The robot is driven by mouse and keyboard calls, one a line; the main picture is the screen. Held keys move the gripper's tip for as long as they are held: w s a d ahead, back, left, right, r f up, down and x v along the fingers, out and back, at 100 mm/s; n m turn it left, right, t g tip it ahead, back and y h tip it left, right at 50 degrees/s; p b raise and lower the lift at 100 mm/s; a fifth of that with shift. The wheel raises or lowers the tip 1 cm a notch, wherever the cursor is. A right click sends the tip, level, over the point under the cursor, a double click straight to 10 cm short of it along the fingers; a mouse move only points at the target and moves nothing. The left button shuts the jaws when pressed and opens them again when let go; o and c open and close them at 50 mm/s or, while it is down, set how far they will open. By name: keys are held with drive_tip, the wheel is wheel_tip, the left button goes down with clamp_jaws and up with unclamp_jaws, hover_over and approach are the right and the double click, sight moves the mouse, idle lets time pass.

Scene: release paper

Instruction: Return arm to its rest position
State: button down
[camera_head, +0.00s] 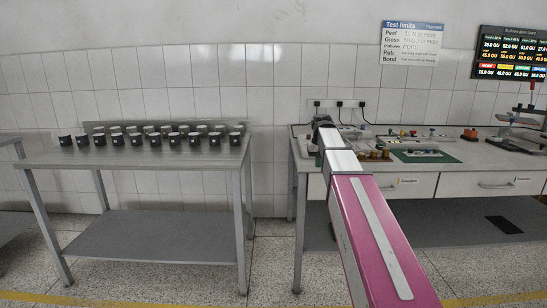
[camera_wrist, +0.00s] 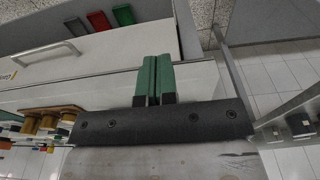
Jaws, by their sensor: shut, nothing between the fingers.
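My arm, pink and white in the head view, reaches forward from the bottom right toward the left end of the lab bench (camera_head: 455,185). My gripper is hidden behind the arm's far end there. In the wrist view my gripper (camera_wrist: 153,75) shows two green fingers side by side, pressed together with nothing between them. Behind the fingers is the white drawer front of the bench (camera_wrist: 100,65). The fingers appear apart from it, but the exact distance is hard to tell.
A metal table (camera_head: 120,158) with rows of black cups (camera_head: 190,137) stands at the left. Floor shows between it and the bench. Small instruments and a green mat (camera_head: 425,156) lie on the bench. Brown knobbed parts (camera_wrist: 45,120) are near my gripper.

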drive_tip(key=s+f, duration=1.3)
drive_tip(key=f, duration=0.3)
drive_tip(key=s+f+g, duration=0.1)
drive_tip(key=s+f, duration=1.3)
drive_tip(key=f, duration=0.2)
drive_tip(key=shift+s+f, duration=0.15)
